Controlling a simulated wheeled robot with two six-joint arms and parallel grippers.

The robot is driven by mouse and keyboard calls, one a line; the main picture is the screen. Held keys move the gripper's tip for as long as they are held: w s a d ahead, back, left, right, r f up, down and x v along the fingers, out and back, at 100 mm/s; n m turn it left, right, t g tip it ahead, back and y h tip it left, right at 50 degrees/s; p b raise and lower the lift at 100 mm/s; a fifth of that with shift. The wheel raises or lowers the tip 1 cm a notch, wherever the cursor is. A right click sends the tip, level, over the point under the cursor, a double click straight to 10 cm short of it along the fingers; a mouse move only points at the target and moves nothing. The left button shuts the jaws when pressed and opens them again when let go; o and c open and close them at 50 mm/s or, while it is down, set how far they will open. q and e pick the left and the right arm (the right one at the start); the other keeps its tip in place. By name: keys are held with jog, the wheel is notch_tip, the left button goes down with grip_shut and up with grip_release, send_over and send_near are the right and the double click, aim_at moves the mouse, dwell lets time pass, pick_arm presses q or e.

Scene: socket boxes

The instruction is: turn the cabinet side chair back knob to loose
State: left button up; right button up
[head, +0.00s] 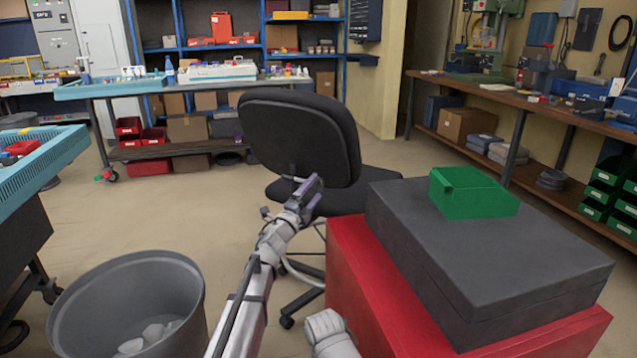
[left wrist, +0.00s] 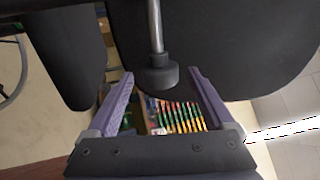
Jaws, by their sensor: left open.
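The black office chair (head: 300,140) stands beside the red cabinet (head: 368,290), with its backrest toward me. In the left wrist view the back knob (left wrist: 162,77) is a round black knob on a grey rod, below the dark backrest. My left gripper (head: 309,188) is at the lower part of the backrest in the head view. In the left wrist view this gripper (left wrist: 161,92) is open, with its purple fingers apart on either side of the knob and a visible gap on each side. The knob is not clearly visible in the head view. My right gripper is not in view.
A dark grey case (head: 490,250) with a green bin (head: 472,193) sits on the red cabinet, right of my left arm. A grey waste bin (head: 130,300) stands at the lower left. Open floor (head: 200,220) lies left of the chair.

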aim_at(314, 190)
pick_arm(q)
jog(key=x, duration=0.3)
jog(key=shift+w+d, duration=0.1)
jog(key=shift+w, duration=0.15)
